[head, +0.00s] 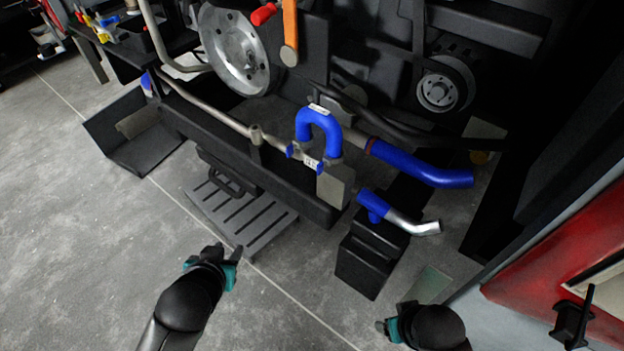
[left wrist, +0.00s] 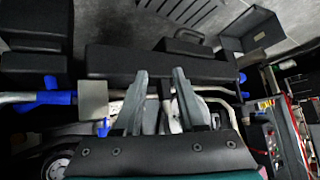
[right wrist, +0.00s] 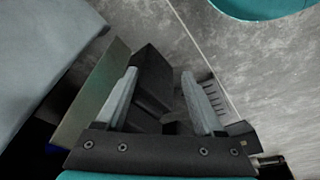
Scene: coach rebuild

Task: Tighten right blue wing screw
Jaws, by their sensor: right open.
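My left gripper (head: 229,251) is open and empty, to the left and nearer than the screws. My right gripper (head: 384,327) is open and empty at the lower right, well apart from the screws.
A grey block (head: 336,186) sits under the U hose. A blue hose (head: 425,170) and a blue hose with a metal pipe (head: 414,225) lie to the right. A black box (head: 365,262) and slatted step (head: 240,215) stand in front. A red-and-grey panel (head: 545,255) borders the right.

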